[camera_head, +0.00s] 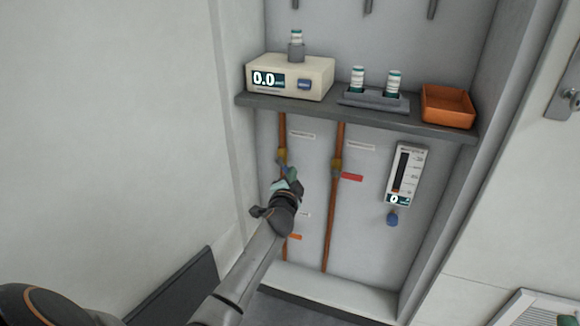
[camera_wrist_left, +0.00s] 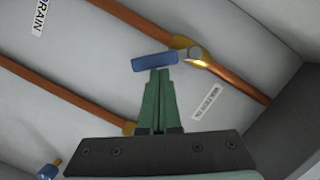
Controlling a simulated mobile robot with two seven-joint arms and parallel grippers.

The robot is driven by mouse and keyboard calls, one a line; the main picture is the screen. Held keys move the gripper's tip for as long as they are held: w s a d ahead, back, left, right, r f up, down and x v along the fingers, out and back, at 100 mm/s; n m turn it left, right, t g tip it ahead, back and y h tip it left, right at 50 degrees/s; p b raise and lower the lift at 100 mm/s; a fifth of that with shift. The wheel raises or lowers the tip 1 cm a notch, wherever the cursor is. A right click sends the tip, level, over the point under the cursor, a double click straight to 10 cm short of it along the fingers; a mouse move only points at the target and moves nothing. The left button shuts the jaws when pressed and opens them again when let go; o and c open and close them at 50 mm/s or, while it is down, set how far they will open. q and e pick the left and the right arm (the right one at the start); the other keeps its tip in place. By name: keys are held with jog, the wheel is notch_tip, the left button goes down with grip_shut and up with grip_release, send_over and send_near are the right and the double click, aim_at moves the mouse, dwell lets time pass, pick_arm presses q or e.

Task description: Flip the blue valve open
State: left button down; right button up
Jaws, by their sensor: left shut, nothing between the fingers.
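The blue valve handle (camera_wrist_left: 154,60) sits on a brass valve on a copper pipe and lies at an angle to that pipe in the left wrist view. In the head view the blue handle (camera_head: 283,162) is small and partly hidden by my gripper, on the left pipe below the shelf. My left gripper (camera_head: 291,176) is shut and empty, with its green fingertips (camera_wrist_left: 160,73) right at the handle's edge. I cannot tell whether they touch it. My right gripper is not in view.
A second copper pipe (camera_head: 332,215) with a red handle (camera_head: 351,177) runs to the right. A flow meter (camera_head: 404,174) with a blue knob (camera_head: 392,219) hangs further right. The grey shelf (camera_head: 350,112) juts out above, and the cabinet's side wall is close on the left.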

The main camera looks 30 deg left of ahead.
pick_arm(q)
jog(key=shift+s+a+f+m+t+y+b, duration=0.1)
jog(key=shift+a+f+m+t+y+b, duration=0.25)
jog(key=shift+m+b, duration=0.7)
jog(key=shift+s+a+f+m+t+y+b, duration=0.15)
jog(key=shift+a+f+m+b, duration=0.3)
jog(key=shift+m+b, duration=0.55)
jog(key=shift+a+f+m+t+y+b, duration=0.1)
jog(key=shift+a+f+m+y+b, duration=0.35)
jog(key=shift+m, duration=0.9)
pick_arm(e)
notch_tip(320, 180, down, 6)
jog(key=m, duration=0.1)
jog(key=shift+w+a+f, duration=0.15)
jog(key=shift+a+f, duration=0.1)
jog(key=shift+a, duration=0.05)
pick_arm(q)
jog(key=shift+d, duration=0.15)
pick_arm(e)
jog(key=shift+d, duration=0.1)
